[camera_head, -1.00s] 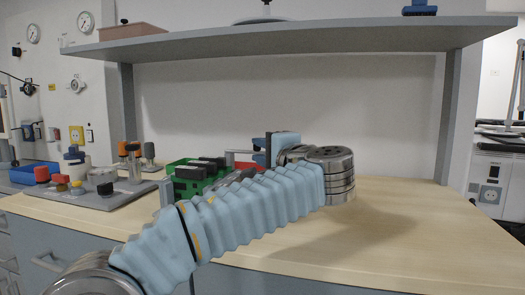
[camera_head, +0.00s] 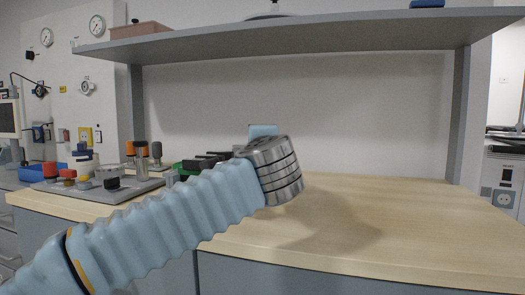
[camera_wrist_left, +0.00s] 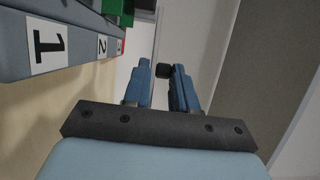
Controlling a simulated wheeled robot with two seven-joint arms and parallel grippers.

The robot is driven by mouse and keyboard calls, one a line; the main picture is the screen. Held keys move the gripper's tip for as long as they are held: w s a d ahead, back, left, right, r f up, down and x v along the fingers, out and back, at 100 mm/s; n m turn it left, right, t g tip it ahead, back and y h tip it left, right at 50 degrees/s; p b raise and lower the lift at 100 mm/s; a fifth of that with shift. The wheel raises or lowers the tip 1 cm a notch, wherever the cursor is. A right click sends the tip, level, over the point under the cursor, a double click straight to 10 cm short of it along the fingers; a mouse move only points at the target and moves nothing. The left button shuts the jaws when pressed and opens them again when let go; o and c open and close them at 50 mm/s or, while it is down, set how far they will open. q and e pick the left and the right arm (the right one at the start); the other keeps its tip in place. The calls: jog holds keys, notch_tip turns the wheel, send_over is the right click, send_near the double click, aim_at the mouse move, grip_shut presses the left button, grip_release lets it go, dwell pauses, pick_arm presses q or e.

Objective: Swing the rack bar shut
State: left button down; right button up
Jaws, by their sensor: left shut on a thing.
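In the head view my left arm covers most of the rack; black blocks (camera_head: 205,161) show just above the arm. The rest of the bar is hidden or cannot be made out. My right gripper is not in view.
A grey shelf (camera_head: 300,31) spans above the wooden bench (camera_head: 370,215). The bench to the right of my arm is clear.

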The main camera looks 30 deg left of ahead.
pick_arm(q)
jog(key=shift+r, duration=0.1)
jog(key=c, duration=1)
grip_release()
jog(key=shift+c, duration=0.2)
jog(key=v, duration=1.4)
